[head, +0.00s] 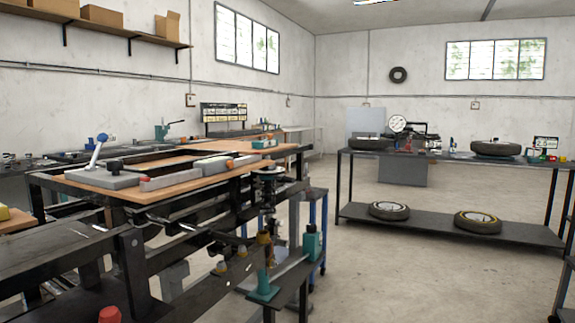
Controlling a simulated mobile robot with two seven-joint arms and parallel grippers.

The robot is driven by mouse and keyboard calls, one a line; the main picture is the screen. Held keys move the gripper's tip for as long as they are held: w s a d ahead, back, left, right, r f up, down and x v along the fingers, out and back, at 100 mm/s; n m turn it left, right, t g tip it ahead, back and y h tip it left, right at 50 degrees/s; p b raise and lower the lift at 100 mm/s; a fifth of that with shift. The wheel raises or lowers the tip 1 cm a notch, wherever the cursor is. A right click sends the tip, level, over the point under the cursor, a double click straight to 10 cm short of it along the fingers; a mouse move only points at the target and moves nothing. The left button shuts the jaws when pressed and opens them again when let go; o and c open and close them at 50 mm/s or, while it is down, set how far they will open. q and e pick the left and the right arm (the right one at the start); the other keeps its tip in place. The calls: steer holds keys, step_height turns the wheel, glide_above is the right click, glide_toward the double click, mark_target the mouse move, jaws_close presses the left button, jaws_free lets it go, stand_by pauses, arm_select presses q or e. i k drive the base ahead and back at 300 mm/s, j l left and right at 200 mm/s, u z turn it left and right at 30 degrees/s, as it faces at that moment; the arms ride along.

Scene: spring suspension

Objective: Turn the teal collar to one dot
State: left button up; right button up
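No collar with readable dots can be made out from here. Several teal parts show in the head view, and I cannot tell which, if any, is the teal collar. A teal upright part (311,242) stands on a low dark stand right of the near workbench. A teal foot (264,287) sits at the left end of that stand, below a brownish upright piece (264,248). A dark round spring-like part (269,178) stands at the workbench's right end. Neither of my grippers is in view.
A dark-framed workbench (110,192) with a wooden top fills the left. A blue-knobbed lever (98,152) stands on it. A long dark table (455,158) with tyres and a gauge (398,124) is at the right. Open concrete floor lies between and in front.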

mark_target(291, 181)
steer(key=i+l, duration=0.5)
steer(key=i+l+u, duration=0.25)
steer(key=l+u, duration=0.2)
steer(key=i+l+u, duration=0.25)
steer(key=l, duration=0.2)
steer(key=k, duration=0.1)
